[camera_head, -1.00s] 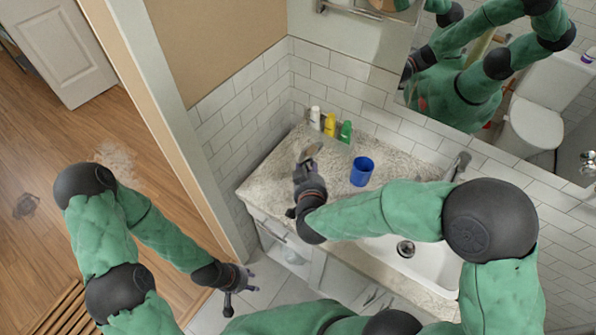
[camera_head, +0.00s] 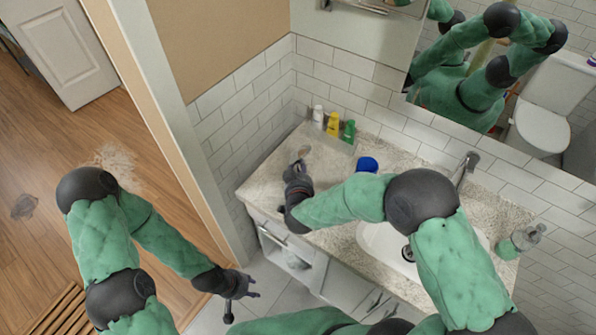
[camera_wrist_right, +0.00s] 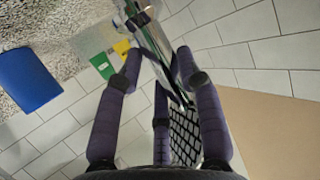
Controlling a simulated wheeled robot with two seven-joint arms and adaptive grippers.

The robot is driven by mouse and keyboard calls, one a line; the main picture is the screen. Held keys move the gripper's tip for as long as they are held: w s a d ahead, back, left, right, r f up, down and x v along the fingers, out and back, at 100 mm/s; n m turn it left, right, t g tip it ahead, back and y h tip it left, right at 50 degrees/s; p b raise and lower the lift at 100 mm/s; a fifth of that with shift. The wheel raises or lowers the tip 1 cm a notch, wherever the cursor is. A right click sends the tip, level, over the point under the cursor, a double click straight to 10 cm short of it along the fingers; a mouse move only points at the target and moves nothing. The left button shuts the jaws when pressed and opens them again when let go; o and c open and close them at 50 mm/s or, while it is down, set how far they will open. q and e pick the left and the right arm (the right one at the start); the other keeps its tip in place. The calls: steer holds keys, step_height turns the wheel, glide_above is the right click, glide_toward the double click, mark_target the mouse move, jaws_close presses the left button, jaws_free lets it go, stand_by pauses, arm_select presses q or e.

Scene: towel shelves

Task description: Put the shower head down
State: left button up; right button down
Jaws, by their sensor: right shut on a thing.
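The shower head shows in the right wrist view as a shiny metal piece (camera_wrist_right: 142,22) running between the fingers. In the head view only a small part of it (camera_head: 304,152) shows at the tip of my right gripper (camera_head: 298,165). My right gripper is shut on it over the left end of the speckled counter (camera_head: 262,187). I cannot tell whether the shower head touches the counter. My left gripper (camera_head: 240,290) is empty, its fingers spread, low over the floor in front of the cabinet.
The sink (camera_head: 378,238) and tap (camera_head: 467,168) lie to the right, with a green bottle (camera_head: 508,249) beyond. Some counter around the right gripper is bare.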

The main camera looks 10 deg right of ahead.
steer(key=shift+r, duration=0.15)
steer(key=shift+f, duration=0.25)
steer(key=c, duration=0.8)
jaws_free()
steer(key=shift+r, duration=0.1)
